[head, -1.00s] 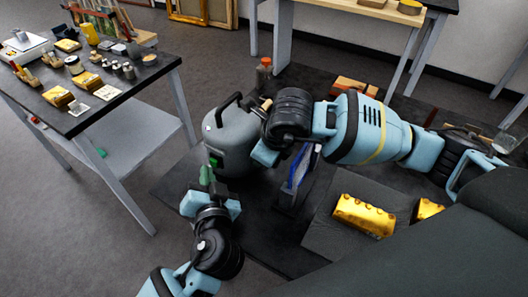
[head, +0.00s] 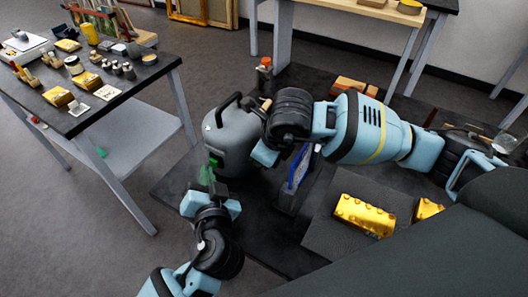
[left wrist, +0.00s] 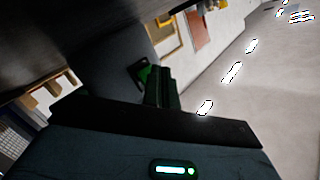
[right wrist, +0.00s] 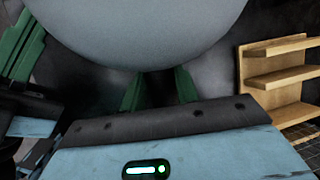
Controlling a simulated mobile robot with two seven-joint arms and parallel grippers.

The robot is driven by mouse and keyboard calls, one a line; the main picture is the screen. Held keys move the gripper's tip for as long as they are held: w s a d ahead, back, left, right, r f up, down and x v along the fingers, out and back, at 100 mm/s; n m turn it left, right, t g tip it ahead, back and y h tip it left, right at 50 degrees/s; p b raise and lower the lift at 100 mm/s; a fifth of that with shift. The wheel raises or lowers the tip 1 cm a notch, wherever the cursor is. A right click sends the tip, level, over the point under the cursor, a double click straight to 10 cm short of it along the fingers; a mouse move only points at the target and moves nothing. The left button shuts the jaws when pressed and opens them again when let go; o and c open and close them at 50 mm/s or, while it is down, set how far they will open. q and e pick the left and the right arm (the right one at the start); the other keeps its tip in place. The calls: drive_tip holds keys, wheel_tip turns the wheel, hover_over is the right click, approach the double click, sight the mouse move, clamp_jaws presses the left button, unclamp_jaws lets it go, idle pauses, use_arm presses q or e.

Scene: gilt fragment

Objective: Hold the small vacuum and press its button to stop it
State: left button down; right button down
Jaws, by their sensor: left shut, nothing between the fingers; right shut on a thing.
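The small vacuum (head: 232,138) is a grey rounded body with a black handle on top, standing upright on the dark table. A dark panel with a green button (head: 213,162) is low on its front; it also shows in the left wrist view (left wrist: 144,75). My left gripper (head: 207,176) is shut and empty, its green fingertips close before the panel; I cannot tell whether they touch the button. My right gripper (right wrist: 158,90) is shut on the vacuum at its right side. The grey body fills the top of the right wrist view, and the grip itself is largely hidden.
A blue-edged upright frame (head: 299,168) stands just right of the vacuum. Gilded pieces (head: 364,214) lie on a dark mat to the right. A red-capped jar (head: 265,72) is behind. A side table (head: 150,73) with small tools stands at left, across open floor.

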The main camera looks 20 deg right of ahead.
use_arm(q)
drive_tip(key=shift+w, duration=0.1)
use_arm(e)
drive_tip(key=shift+r, duration=0.1)
use_arm(q)
drive_tip(key=shift+w+d, duration=0.2)
drive_tip(key=shift+d, duration=0.15)
drive_tip(key=shift+w+d, duration=0.1)
drive_tip(key=shift+d, duration=0.05)
idle(0.6)
use_arm(e)
drive_tip(key=shift+a, duration=0.1)
use_arm(q)
drive_tip(key=shift+s+a, duration=0.4)
drive_tip(key=shift+a, duration=0.1)
drive_tip(key=shift+s+a, duration=0.95)
drive_tip(key=shift+a, duration=0.25)
drive_tip(key=shift+s+a, duration=0.95)
drive_tip(key=shift+a, duration=0.2)
